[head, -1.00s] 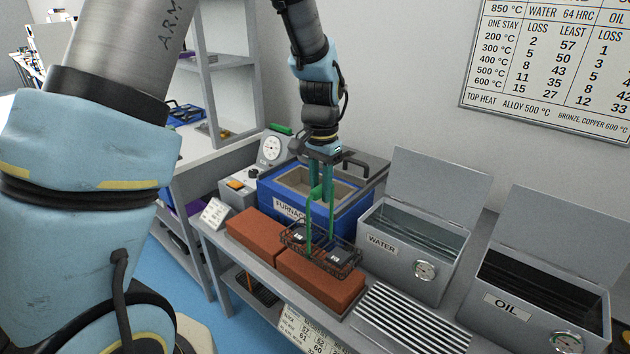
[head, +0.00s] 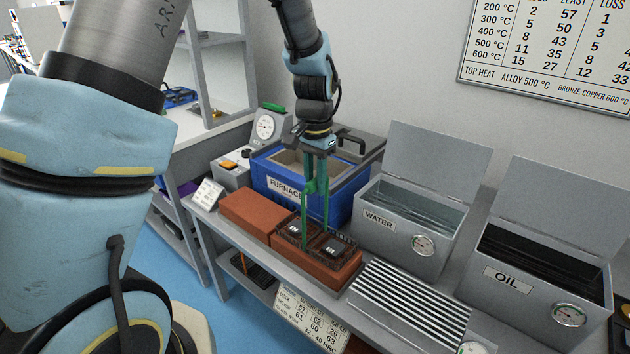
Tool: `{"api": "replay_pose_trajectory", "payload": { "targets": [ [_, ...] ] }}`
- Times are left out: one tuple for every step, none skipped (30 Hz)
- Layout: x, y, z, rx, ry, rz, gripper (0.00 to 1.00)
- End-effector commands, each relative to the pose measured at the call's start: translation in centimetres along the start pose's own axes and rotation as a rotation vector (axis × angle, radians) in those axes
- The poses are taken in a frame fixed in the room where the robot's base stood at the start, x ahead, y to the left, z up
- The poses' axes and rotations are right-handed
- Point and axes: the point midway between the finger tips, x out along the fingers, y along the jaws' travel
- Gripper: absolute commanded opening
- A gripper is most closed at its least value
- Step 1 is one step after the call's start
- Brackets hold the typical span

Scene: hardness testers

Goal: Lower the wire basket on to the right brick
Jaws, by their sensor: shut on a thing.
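The wire basket (head: 315,243) is a dark, shallow mesh tray with two dark blocks in it, each with a pale label. It is at the top of the right brick (head: 318,266), roughly level; I cannot tell for sure whether its underside touches. The right brick is reddish and lies on the grey bench. My gripper (head: 316,152) points down above the basket. It is shut on the basket's tall green handle (head: 315,187), whose legs run down to the basket. The handle's top is partly hidden by the gripper.
The left brick (head: 254,214) lies end to end with the right one. Behind stands the blue open furnace (head: 290,190). The water tank (head: 397,231) and oil tank (head: 520,294) stand open at right. A slatted rack (head: 408,305) lies right of the brick.

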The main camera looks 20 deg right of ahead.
Motion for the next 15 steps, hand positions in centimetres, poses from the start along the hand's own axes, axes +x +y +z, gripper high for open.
{"api": "replay_pose_trajectory", "payload": {
  "targets": [
    [-0.08, -0.02, -0.08, 0.000, 0.002, -0.001, 0.00],
    [-0.05, -0.02, -0.08, 0.000, 0.002, -0.001, 0.00],
    [0.00, -0.02, -0.07, 0.000, 0.002, -0.001, 0.00],
    [0.05, -0.03, -0.07, 0.000, 0.002, -0.001, 0.00],
    [0.09, -0.03, -0.07, 0.000, 0.002, -0.001, 0.00],
    [0.16, -0.03, -0.07, 0.000, 0.002, -0.001, 0.00],
    [0.22, -0.03, -0.07, 0.000, 0.002, -0.001, 0.00],
    [0.27, -0.03, -0.07, 0.000, 0.002, -0.001, 0.00],
    [0.34, -0.03, -0.07, 0.000, 0.002, -0.001, 0.00],
    [0.39, -0.03, -0.07, 0.000, 0.002, -0.001, 0.00],
    [0.44, -0.03, -0.07, 0.000, 0.002, -0.001, 0.00],
    [0.50, -0.03, -0.07, 0.000, 0.002, -0.001, 0.00],
    [0.55, -0.03, -0.07, 0.000, 0.002, -0.001, 0.00],
    [0.61, -0.03, -0.07, 0.000, 0.002, -0.001, 0.00],
    [0.67, -0.03, -0.07, 0.000, 0.002, -0.001, 0.00]
  ]
}}
